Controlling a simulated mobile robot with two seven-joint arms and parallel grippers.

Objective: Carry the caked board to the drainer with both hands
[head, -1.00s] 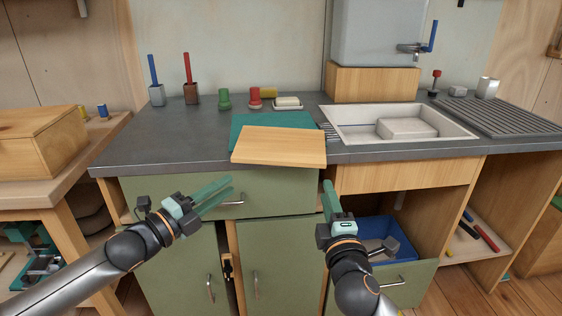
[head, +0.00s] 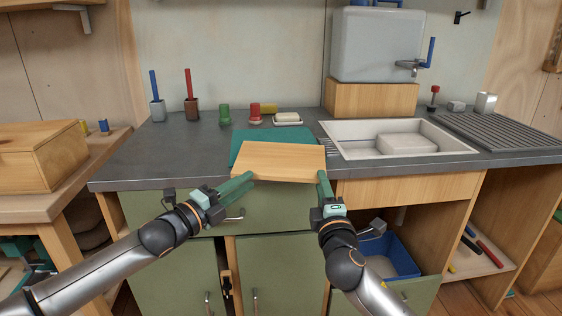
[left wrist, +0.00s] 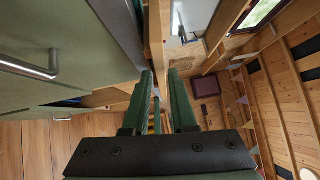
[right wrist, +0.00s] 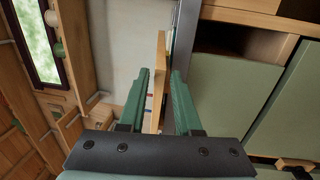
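The light wooden board (head: 282,161) lies partly on a teal mat (head: 242,147) and sticks out over the counter's front edge. No caked dirt is clear on its face. The ribbed grey drainer (head: 505,132) is at the far right, beyond the sink. My left gripper (head: 247,180) is open at the board's front left corner. My right gripper (head: 322,180) is open at its front right corner. In the right wrist view the board's edge (right wrist: 157,85) shows between the parted fingers. In the left wrist view a strip of wood shows between the fingers, partly hidden.
The white sink (head: 345,148) with a pale block in it lies between board and drainer. A soap dish (head: 287,119), red and green items and two brush pots stand behind the board.

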